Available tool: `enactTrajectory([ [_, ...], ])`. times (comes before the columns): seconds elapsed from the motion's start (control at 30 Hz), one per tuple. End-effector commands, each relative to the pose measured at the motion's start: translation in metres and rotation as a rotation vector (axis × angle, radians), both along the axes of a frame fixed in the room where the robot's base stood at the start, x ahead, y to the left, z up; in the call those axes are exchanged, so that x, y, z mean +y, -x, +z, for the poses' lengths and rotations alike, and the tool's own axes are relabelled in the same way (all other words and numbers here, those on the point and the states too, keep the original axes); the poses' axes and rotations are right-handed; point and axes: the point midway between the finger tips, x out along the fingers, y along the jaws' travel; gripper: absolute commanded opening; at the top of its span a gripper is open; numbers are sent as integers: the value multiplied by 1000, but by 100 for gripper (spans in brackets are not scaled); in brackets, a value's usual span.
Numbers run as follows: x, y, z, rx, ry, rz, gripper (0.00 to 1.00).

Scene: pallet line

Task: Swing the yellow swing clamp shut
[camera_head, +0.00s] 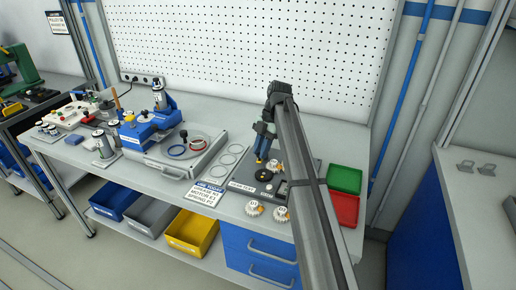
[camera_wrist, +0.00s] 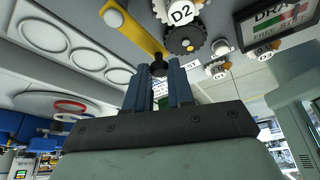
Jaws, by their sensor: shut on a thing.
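The yellow swing clamp (camera_wrist: 143,36) shows in the wrist view as a yellow bar with a black knob at its near end. My gripper (camera_wrist: 160,72) has its blue fingers shut on that knob. Beside the bar is a white unit marked D2 (camera_wrist: 181,14) with a dark toothed gear (camera_wrist: 185,40). The bar lies to the left of the gear. In the head view my gripper (camera_head: 262,155) points down over the dark fixture plate (camera_head: 240,176), and only a little yellow shows at its fingertips. My arm hides part of the fixture.
Several white units, such as one at the bench front (camera_head: 254,208), stand near the fixture. A green bin (camera_head: 344,179) and a red bin (camera_head: 344,208) are to the right. A printed card (camera_head: 207,192) and a tray with rings (camera_head: 183,157) are to the left. A pegboard stands behind.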

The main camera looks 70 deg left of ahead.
Motion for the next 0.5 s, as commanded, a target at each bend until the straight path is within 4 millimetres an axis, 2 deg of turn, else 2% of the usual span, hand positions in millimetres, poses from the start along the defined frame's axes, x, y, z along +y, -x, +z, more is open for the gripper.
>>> enactTrajectory([
  [0.23,-4,-7,0,-2,-5,135,0],
  [0.5,-6,-10,-1,-6,-10,200,0],
])
